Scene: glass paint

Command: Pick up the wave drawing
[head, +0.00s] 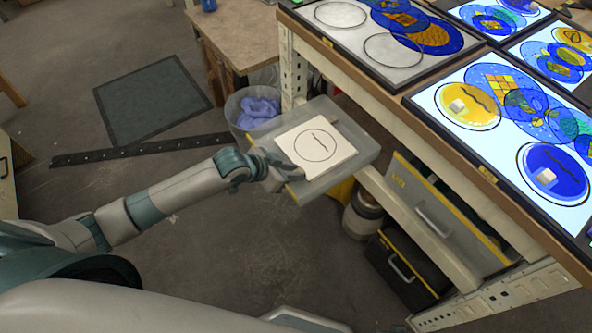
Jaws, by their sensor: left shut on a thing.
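The wave drawing (317,147) is a white square sheet with a black circle and a wavy line inside it. It lies in or just over the grey open tray-like drawer (355,143) below the light tables. My left gripper (291,174) is at the sheet's lower left edge, shut on it. The fingertips are small in the picture and partly hidden. My right gripper is not in view.
Light tables with painted glass discs (467,105) stand at the right on a wooden-edged workbench (440,128). A bin (240,106) with a purple-blue bag stands behind the drawer. Open floor lies at the left.

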